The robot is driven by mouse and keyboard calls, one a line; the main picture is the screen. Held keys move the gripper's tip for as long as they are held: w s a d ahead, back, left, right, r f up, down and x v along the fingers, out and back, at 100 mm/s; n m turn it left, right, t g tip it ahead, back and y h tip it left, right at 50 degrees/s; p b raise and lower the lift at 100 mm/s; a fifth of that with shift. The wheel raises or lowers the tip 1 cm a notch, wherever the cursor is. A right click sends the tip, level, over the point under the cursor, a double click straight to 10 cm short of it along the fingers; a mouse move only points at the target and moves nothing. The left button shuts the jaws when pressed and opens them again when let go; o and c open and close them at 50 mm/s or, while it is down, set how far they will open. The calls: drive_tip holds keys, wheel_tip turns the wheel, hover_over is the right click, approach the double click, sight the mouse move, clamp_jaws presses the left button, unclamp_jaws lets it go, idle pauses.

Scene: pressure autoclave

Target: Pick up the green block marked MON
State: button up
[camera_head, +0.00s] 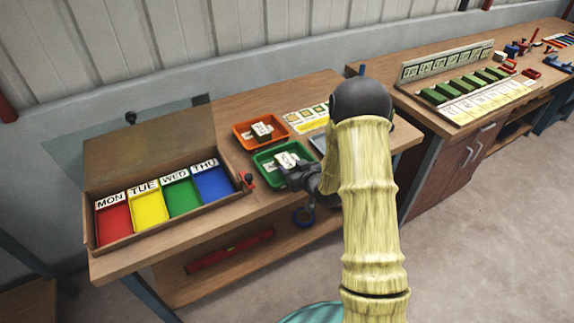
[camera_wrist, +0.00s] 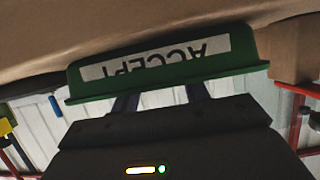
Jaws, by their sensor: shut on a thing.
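The green tray (camera_head: 262,176) stands on the near bench with several white-topped blocks (camera_head: 286,160) in it. My gripper (camera_head: 290,172) is at the tray's right side, low over the blocks. In the wrist view the tray wall (camera_wrist: 90,93) shows upside down with an ACCEPT label, and the gripper's spread fingers (camera_wrist: 161,101) run up behind its rim. Their tips are hidden. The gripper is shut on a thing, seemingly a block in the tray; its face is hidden. No block's MON mark is legible; MON shows on the label by the red compartment (camera_head: 113,222).
The wooden sorter (camera_head: 165,232) at left has red, yellow, green and blue compartments. An orange tray (camera_head: 240,130) with blocks lies behind the green tray. A small red-and-dark item (camera_head: 248,180) is beside the sorter. A second bench at right holds a rack (camera_head: 462,106) with green blocks.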

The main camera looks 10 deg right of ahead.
drive_tip(key=shift+r, duration=0.15)
wheel_tip(320, 180, up, 10)
idle(0.5)
drive_tip(key=shift+f, duration=0.2)
idle(0.4)
